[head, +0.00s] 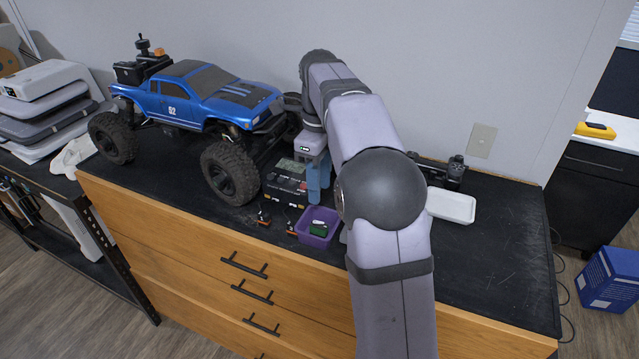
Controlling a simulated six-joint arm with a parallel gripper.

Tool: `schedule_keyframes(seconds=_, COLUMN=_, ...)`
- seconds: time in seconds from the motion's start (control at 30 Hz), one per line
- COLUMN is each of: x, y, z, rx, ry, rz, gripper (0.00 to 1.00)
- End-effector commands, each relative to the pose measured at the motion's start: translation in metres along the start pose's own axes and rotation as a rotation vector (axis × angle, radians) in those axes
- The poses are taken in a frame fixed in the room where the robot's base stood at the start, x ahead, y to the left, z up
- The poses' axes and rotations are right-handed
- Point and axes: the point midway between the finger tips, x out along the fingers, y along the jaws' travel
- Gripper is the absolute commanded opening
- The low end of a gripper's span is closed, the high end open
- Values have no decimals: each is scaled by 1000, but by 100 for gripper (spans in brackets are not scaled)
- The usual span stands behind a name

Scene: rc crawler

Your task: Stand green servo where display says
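The green servo (318,228) lies inside a small purple bin (305,238) near the front edge of the black worktop. A dark box with a greenish display (292,166) stands behind and left of the bin; its text is too small to read. My gripper (316,198) points down with blue fingers, just right of the dark box and behind the purple bin. It is apart from the green servo. The gap between the fingers is not clear from this angle, and nothing shows held in them.
Two small orange-and-black parts (263,217) (291,229) sit left of the bin. A blue RC truck (200,95) fills the left of the worktop. A white tray (452,206) and a dark device (440,170) lie right of my arm. The worktop's right end is clear.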

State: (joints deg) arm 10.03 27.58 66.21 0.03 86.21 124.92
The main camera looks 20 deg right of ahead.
Motion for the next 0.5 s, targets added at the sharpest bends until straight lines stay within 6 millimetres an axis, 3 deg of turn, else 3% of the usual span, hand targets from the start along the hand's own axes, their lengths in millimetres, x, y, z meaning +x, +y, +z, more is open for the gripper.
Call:
schedule_keyframes(seconds=0.3, x=0, y=2, z=0, rx=-19, ry=1, rz=1, gripper=35)
schedule_keyframes(seconds=0.5, x=12, y=18, z=-3, rx=-224, ry=1, rz=2, gripper=35)
